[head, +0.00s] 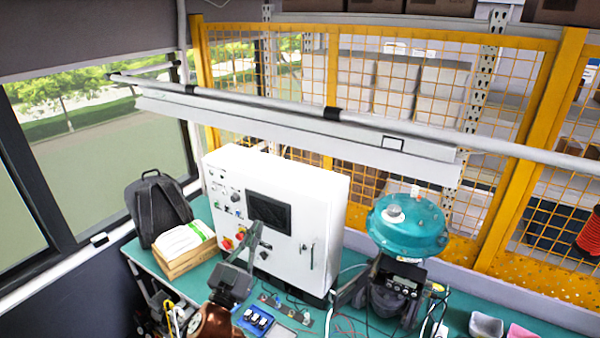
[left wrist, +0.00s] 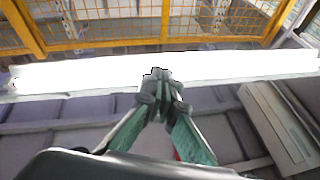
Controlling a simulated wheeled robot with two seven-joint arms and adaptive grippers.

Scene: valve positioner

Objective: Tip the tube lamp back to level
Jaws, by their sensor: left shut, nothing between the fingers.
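The tube lamp (head: 300,133) is a long white fixture hanging under a grey pipe in the head view, sloping down to the right in the picture. In the left wrist view the lamp (left wrist: 90,72) is a bright white band across the frame, its right end slightly higher. My left gripper (head: 257,231) is in front of the white cabinet, below the lamp in the picture. Its fingers are shut and empty. In the left wrist view the fingertips (left wrist: 158,76) overlap the lamp's lower edge; I cannot tell whether they touch. My right gripper is out of view.
The white control cabinet (head: 328,216) stands on the green bench behind my left gripper. A teal round device (head: 408,225) stands to its right. A yellow mesh fence (head: 540,130) stands behind.

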